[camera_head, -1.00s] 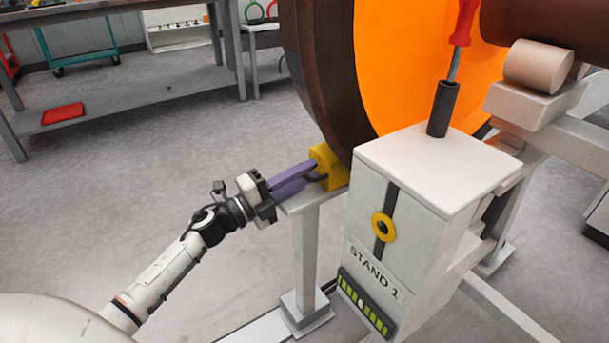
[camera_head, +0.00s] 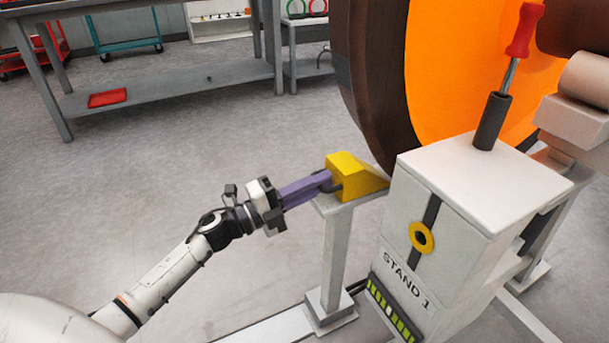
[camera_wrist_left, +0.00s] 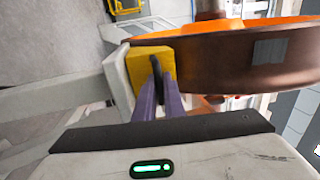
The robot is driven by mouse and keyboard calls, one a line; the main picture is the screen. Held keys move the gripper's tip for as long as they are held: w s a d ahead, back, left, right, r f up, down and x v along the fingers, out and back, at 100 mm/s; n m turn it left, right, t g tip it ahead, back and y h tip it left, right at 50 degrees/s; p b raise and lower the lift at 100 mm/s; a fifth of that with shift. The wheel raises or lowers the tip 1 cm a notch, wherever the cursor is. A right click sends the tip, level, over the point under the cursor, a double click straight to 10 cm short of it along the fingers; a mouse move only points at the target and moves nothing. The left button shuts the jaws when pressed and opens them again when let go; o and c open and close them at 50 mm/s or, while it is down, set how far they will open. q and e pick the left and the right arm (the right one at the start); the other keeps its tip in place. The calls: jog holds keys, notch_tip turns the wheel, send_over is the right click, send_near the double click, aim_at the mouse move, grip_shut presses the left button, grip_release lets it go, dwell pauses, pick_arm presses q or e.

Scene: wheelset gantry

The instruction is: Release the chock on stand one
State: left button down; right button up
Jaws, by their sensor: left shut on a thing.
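The yellow wedge-shaped chock (camera_head: 362,178) sits on the small pale ledge (camera_head: 336,207) beside the post marked STAND 1 (camera_head: 440,235). Its sloped side faces the large brown-rimmed wheel (camera_head: 372,110), and much of that slope shows. I cannot tell whether its thin end touches the wheel. My left gripper (camera_head: 326,183) is shut on the chock's near end, with its purple fingers closed on a dark handle. In the left wrist view the fingers (camera_wrist_left: 156,88) reach the chock (camera_wrist_left: 143,62), with the wheel (camera_wrist_left: 225,75) to the right. My right gripper is not in view.
A red-handled tool (camera_head: 523,32) stands in a dark holder (camera_head: 492,120) on top of the stand. A grey workbench (camera_head: 180,88) with a red tray (camera_head: 107,99) on its shelf is at the back left. The floor between is clear.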

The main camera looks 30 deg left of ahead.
pick_arm(q)
jog(key=shift+s+a+f, duration=0.1)
jog(key=shift+s, duration=0.05)
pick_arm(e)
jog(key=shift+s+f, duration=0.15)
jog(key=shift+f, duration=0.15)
pick_arm(q)
jog(key=c, duration=2.2)
grip_release()
jog(key=shift+o, duration=0.4)
jog(key=shift+s+a, duration=0.1)
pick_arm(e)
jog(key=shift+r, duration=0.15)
pick_arm(q)
jog(key=p+v, duration=0.1)
jog(key=v, duration=0.9)
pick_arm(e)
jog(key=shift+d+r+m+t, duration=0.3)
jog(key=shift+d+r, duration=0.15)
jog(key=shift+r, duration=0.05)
pick_arm(q)
jog(key=shift+s+a, duration=0.1)
jog(key=shift+s, duration=0.05)
